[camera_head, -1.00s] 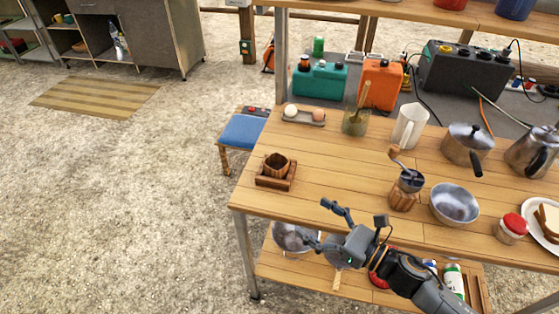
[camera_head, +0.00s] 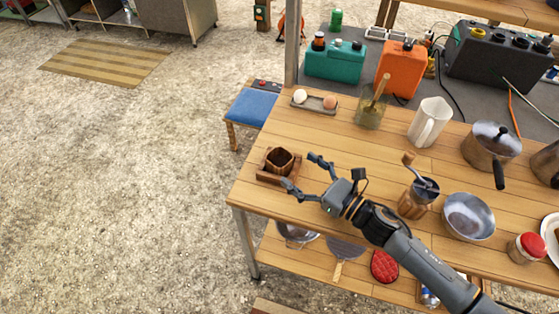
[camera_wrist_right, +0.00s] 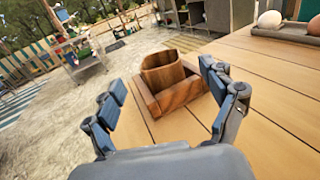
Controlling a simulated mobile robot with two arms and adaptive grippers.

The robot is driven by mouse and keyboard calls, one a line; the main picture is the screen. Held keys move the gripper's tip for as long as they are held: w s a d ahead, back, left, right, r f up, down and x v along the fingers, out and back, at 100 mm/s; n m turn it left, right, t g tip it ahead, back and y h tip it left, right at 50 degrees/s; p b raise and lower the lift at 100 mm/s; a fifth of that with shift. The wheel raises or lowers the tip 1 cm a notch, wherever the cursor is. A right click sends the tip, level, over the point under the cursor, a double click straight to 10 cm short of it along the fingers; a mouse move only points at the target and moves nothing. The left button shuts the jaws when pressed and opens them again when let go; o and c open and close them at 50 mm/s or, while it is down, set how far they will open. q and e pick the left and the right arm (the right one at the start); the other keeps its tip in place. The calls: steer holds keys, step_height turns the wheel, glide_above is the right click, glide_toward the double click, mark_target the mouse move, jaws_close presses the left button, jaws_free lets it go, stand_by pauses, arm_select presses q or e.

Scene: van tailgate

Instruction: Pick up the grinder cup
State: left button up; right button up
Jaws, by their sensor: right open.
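The grinder cup (camera_head: 279,161) is a small brown wooden cup. It stands upright in a square wooden tray (camera_head: 266,177) at the left end of the wooden table. My right gripper (camera_head: 303,172) is open and empty, just right of the cup, with its fingers pointing toward it. In the right wrist view the cup (camera_wrist_right: 162,73) and the tray (camera_wrist_right: 178,98) lie ahead, between the two spread fingers (camera_wrist_right: 163,95). The fingers appear apart from the cup. The grinder (camera_head: 416,198) with its crank stands further right on the table. My left gripper is not in view.
An egg tray (camera_head: 315,108), a glass jar (camera_head: 371,112) and a white pitcher (camera_head: 430,122) stand along the back of the table. A metal bowl (camera_head: 468,217) is right of the grinder. A blue stool (camera_head: 251,109) stands beyond the left edge. The tabletop around the wooden tray is clear.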

mark_target(289, 165)
steer(key=shift+w+a, duration=0.3)
steer(key=shift+w, duration=0.1)
steer(key=shift+w+a, duration=0.3)
steer(key=shift+a, duration=0.15)
steer(key=x, duration=0.1)
steer(key=p+x, duration=0.1)
steer(key=x, duration=0.1)
steer(key=shift+w+a+f, duration=0.15)
steer(key=shift+a+f, duration=0.1)
steer(key=shift+w+a+f, duration=0.1)
steer(key=shift+w+a, duration=0.15)
steer(key=shift+a, duration=0.05)
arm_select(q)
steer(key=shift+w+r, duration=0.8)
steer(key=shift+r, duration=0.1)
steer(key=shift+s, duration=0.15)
arm_select(e)
steer(key=c, duration=1.3)
